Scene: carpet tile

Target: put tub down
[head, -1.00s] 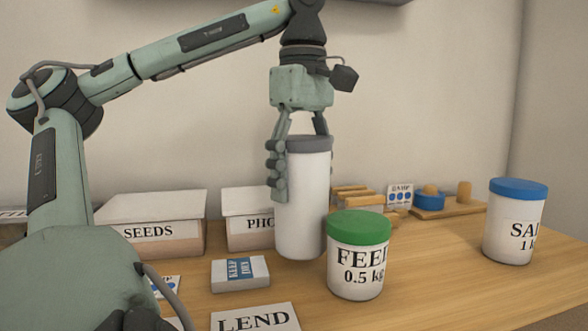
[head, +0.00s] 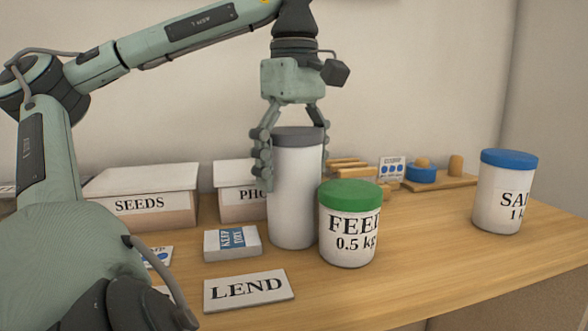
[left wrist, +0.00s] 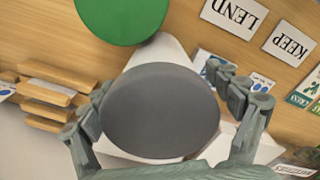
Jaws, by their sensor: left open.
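A tall white tub (head: 295,200) with a dark grey lid stands upright on the wooden table, just left of and behind the green-lidded FEED tub (head: 348,235). My left gripper (head: 292,165) points down over it, open, with its fingers spread on either side of the tub's upper part. A gap shows between the left finger and the tub wall. In the left wrist view the grey lid (left wrist: 161,110) fills the middle, between the two fingers. My right gripper is not in view.
The SEEDS box (head: 140,198) and PHO-labelled box (head: 240,204) stand behind. A blue-lidded tub (head: 504,195) stands at right, with clear table before it.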

